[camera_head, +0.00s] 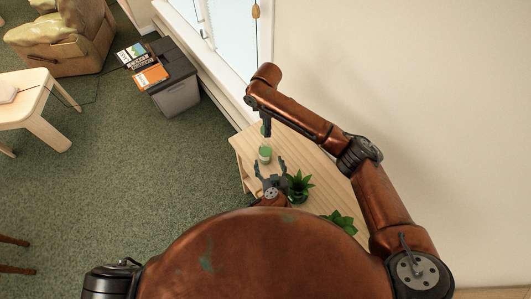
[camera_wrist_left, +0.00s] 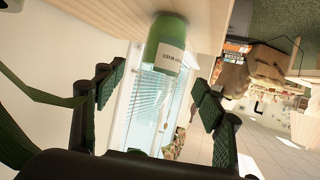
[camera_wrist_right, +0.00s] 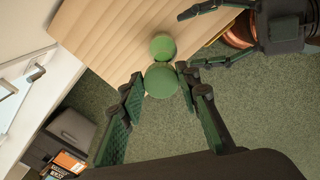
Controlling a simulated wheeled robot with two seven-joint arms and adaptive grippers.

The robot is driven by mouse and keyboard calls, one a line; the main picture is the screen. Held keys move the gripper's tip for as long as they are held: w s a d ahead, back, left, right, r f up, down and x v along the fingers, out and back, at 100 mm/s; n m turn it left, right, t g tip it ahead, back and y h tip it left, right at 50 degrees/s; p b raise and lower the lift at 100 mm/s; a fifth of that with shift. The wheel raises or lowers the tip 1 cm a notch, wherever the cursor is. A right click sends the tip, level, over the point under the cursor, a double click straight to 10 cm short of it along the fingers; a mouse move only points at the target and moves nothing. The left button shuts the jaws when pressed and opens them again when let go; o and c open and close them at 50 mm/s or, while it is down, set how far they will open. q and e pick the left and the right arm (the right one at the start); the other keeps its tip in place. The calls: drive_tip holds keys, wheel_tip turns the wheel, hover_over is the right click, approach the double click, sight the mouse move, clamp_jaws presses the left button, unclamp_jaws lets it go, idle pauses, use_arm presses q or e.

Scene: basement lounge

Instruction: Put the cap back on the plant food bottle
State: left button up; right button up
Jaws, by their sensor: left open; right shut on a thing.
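The plant food bottle (camera_head: 265,154), green with a white label, stands upright on the wooden shelf top. In the left wrist view the bottle (camera_wrist_left: 168,45) appears inverted, ahead of the fingertips. My left gripper (camera_head: 270,167) is open and empty; its fingers point at the bottle from the near side, apart from it. The left gripper (camera_wrist_right: 203,36) also shows in the right wrist view. My right gripper (camera_head: 265,130) reaches down above the bottle. It is shut on the round green cap (camera_wrist_right: 161,80), which looks apart from the bottle's green top (camera_wrist_right: 162,46).
A potted plant (camera_head: 299,187) stands close right of my left gripper, and another plant (camera_head: 342,222) is nearer me. A grey bin (camera_head: 177,95) with boxes on it stands on the carpet at left.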

use_arm(q)
drive_tip(key=x, duration=0.8)
drive_tip(key=shift+w, duration=0.25)
use_arm(e)
drive_tip(key=shift+s+r, duration=0.2)
drive_tip(key=shift+s, duration=0.1)
use_arm(q)
drive_tip(key=shift+f, duration=0.1)
use_arm(e)
drive_tip(key=shift+w, duration=0.1)
use_arm(q)
drive_tip(key=shift+c, duration=0.5)
drive_tip(key=shift+a, duration=0.1)
clamp_jaws()
use_arm(e)
hover_over(267, 141)
drive_tip(key=shift+f, duration=2.55)
drive_tip(key=shift+f, duration=0.9)
drive_tip(key=shift+f, duration=0.55)
